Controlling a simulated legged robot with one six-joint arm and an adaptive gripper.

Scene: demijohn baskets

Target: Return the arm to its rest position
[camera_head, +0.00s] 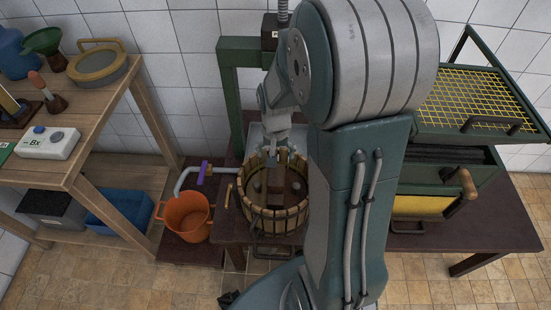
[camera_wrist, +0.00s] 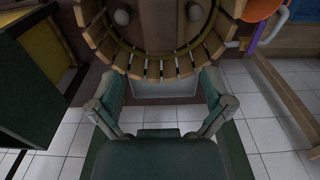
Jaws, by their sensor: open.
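My arm comes down from the upper right of the head view and hides part of the scene behind it. My gripper (camera_head: 277,142) is over the back rim of the slatted wooden basket (camera_head: 276,218). In the wrist view my gripper (camera_wrist: 163,82) has its two fingers spread wide with nothing held between them. The basket's slatted rim (camera_wrist: 160,68) shows just beyond the fingertips; I cannot tell whether they touch it. Small rounded knobs show inside the basket.
An orange bucket (camera_head: 187,217) stands left of the basket, beside a pipe with a purple handle (camera_head: 205,172). A wooden shelf bench (camera_head: 103,112) is at left. A green frame post (camera_head: 228,105) stands behind. A green rack with yellow mesh (camera_head: 475,97) is at right.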

